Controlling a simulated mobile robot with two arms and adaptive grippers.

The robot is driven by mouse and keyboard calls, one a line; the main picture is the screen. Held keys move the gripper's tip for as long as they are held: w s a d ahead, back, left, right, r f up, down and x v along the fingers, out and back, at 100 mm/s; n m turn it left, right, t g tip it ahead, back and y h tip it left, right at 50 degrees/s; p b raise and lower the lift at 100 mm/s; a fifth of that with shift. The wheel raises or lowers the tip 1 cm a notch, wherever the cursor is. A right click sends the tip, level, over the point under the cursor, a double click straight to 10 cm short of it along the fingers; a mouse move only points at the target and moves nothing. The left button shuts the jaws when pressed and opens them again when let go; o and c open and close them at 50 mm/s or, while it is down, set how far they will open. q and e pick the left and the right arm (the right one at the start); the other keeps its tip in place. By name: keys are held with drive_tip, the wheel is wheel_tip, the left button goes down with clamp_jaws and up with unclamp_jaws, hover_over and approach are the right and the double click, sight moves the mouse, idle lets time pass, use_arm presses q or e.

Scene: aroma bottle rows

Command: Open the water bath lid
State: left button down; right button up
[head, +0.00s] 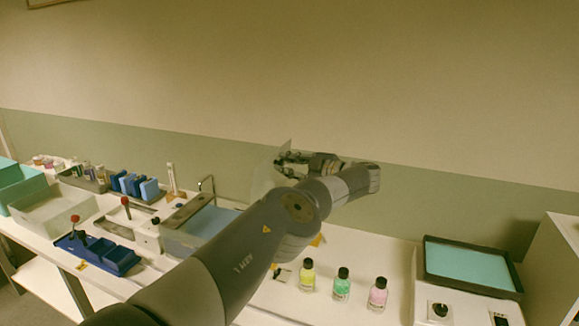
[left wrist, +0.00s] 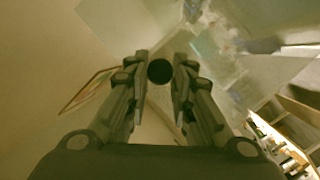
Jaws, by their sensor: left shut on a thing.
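The water bath (head: 172,238) stands on the bench left of centre, with blue water showing inside; my left arm covers part of it. Its clear lid (head: 264,181) stands up steeply near the bath's right end, swung away from the opening. My left gripper (head: 284,167) is at the lid's upper right side. In the left wrist view, the dark round knob (left wrist: 160,71) lies between the fingertips, and the gripper is shut on it. The lid's lower edge and hinge are hidden behind my arm. My right gripper is in neither view.
Yellow, green (head: 342,285) and pink bottles stand on the bench right of my arm. A black-rimmed teal tray (head: 470,264) is at the far right. Blue racks (head: 112,258) and several small vessels crowd the left. The wall rises behind the bench.

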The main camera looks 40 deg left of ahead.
use_arm(q)
drive_tip(key=c, duration=1.6)
unclamp_jaws()
drive_tip(key=shift+o, duration=1.3)
drive_tip(key=shift+w+f, duration=0.1)
drive_tip(key=shift+w, duration=0.1)
drive_tip(key=d+r, duration=0.1)
drive_tip(key=d, duration=1)
drive_tip(key=shift+d+r, duration=0.3)
drive_tip(key=shift+d, duration=0.1)
